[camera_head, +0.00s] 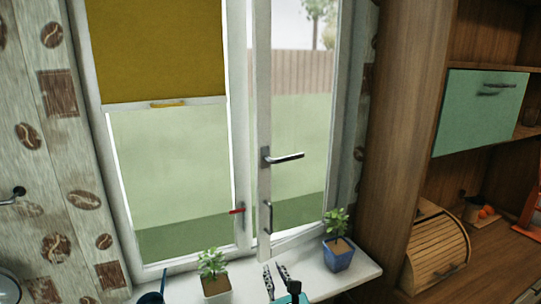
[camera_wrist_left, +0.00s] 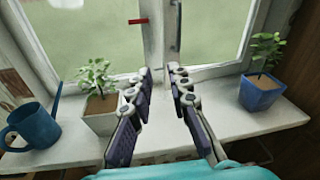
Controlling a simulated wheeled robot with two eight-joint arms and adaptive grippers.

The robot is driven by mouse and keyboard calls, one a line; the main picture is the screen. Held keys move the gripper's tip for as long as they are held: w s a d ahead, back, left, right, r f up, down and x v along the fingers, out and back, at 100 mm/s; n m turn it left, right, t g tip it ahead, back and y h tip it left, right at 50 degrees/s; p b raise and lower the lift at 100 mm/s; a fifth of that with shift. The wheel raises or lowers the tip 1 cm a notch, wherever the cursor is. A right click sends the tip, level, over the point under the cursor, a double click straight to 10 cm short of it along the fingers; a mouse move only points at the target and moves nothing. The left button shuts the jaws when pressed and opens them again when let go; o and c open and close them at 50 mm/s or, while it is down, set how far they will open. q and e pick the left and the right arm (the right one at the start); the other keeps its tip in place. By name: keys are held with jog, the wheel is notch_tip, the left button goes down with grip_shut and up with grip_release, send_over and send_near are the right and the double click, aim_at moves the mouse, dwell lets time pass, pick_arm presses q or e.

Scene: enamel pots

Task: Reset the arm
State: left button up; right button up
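My left gripper (camera_head: 276,268) is at the bottom of the head view, in front of the windowsill between two potted plants. In the left wrist view its two dark fingers (camera_wrist_left: 161,73) stand apart with nothing between them, so it is open and empty. The fingers point toward the window. My right gripper is not in view.
The white windowsill (camera_head: 365,270) carries a plant in a white pot (camera_head: 216,287), a plant in a blue pot (camera_head: 339,258) and a blue watering can (camera_wrist_left: 33,125). The window's handle (camera_head: 284,157) sticks out above. A wooden bread box (camera_head: 434,252) stands at the right.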

pick_arm(q)
jog(key=s+a+f+n+g, duration=0.3)
jog(key=s+a+f+n, duration=0.1)
jog(key=a+n, duration=0.45)
jog(key=s+a+f+n+g, duration=0.4)
jog(key=a+n, duration=0.3)
jog(key=a, duration=0.2)
jog(key=s+a+f+n+g+h, duration=0.1)
jog(key=s+f+n+h, duration=0.3)
jog(key=s+n, duration=0.7)
jog(key=n+g, duration=0.1)
jog(key=n, duration=0.3)
jog(key=shift+s+a+f+n, duration=0.2)
jog(key=shift+s+n, duration=0.05)
jog(key=shift+n, duration=0.1)
